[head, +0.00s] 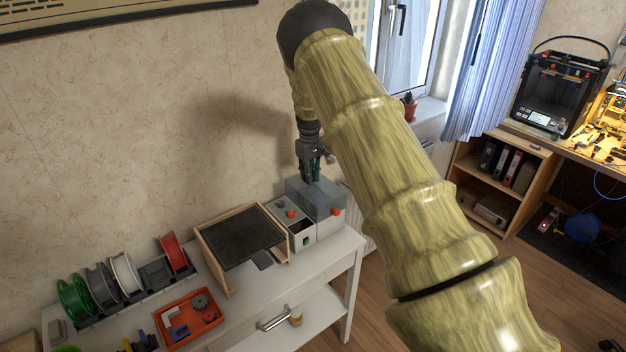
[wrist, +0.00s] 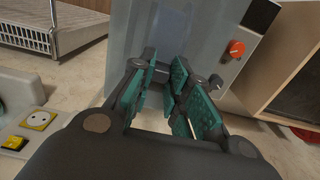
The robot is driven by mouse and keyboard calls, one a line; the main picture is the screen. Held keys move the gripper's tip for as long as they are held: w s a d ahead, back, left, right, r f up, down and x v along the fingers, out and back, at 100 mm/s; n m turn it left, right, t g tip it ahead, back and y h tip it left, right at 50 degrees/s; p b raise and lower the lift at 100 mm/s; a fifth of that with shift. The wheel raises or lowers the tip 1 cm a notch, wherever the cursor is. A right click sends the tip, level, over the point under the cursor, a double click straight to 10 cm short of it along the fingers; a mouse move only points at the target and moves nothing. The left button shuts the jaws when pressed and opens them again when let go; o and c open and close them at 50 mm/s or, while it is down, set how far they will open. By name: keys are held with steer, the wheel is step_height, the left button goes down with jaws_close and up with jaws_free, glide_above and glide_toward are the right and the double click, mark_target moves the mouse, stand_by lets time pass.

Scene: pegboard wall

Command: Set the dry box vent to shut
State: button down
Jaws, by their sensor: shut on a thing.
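The dry box (head: 318,197) is a grey box with a bluish translucent upper part at the right end of the white bench. It also fills the upper middle of the wrist view (wrist: 122,45). An orange knob shows on it in the head view (head: 337,211) and the wrist view (wrist: 236,48). My gripper (head: 312,181) points down onto the top of the box. In the wrist view its teal-padded fingers (wrist: 165,82) are close together at the box, shut on a small part, apparently the vent. The fingers mostly hide that part, so its setting cannot be read.
A wooden-framed dark plate (head: 243,237) lies left of the box. Beyond it are filament spools (head: 103,281) and an orange tray (head: 190,318). In the wrist view, a socket unit with a yellow switch (wrist: 14,142) is at left and a radiator (wrist: 28,36) at upper left.

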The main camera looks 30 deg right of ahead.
steer(key=shift+w+r, duration=0.1)
steer(key=c, duration=1.4)
jaws_free()
steer(key=shift+w, duration=0.15)
steer(key=shift+o, duration=0.2)
step_height(320, 180, up, 12)
